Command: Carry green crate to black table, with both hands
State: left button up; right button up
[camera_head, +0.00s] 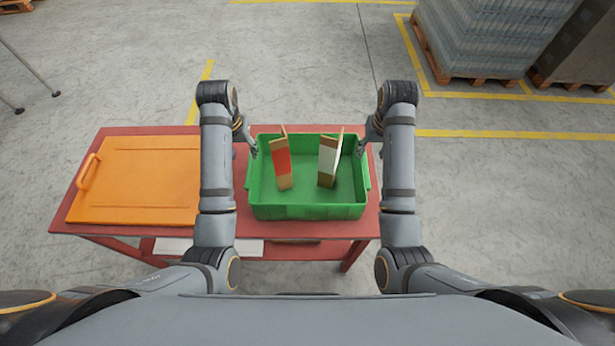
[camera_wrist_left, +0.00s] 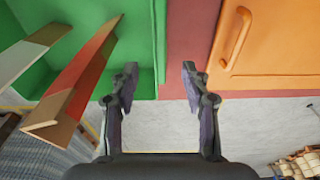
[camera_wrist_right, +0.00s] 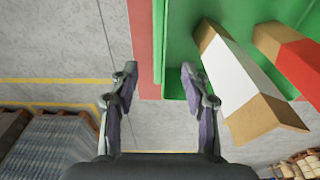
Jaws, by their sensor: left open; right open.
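The green crate (camera_head: 308,212) sits upright on the right part of a red table (camera_head: 120,230). My left gripper (camera_head: 250,148) is open at the crate's left end; in the left wrist view the crate's edge (camera_wrist_left: 158,40) lies between the fingertips' lines. My right gripper (camera_head: 363,148) is open at the crate's right end; the right wrist view shows the crate's edge (camera_wrist_right: 160,50) likewise. I cannot tell whether the fingers touch it. No black table is in view.
An orange lidded panel with a handle (camera_head: 140,185) lies on the table's left part, apart from the crate. Wrapped pallets (camera_head: 490,35) stand at the back right. Grey floor with yellow lines is clear around the table.

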aim_at(250, 166)
pick_arm(q)
jog(key=f, duration=0.3)
jog(key=w+f, duration=0.1)
jog(key=f, duration=0.5)
jog(key=shift+w+f, duration=0.2)
jog(key=shift+f, duration=0.05)
pick_arm(e)
jog(key=f, duration=0.3)
jog(key=w+f, duration=0.1)
jog(key=f, duration=0.5)
jog(key=shift+w+f, duration=0.2)
jog(key=shift+f, duration=0.05)
pick_arm(q)
jog(key=shift+w+f, duration=0.2)
jog(key=shift+f, duration=0.35)
pick_arm(e)
jog(key=shift+w+f, duration=0.2)
jog(key=shift+f, duration=0.35)
pick_arm(q)
jog(key=shift+s+r, duration=0.1)
jog(key=shift+c, duration=1)
pick_arm(e)
jog(key=shift+s+r, duration=0.1)
jog(key=shift+c, duration=1)
pick_arm(q)
grip_shut()
pick_arm(e)
grip_shut()
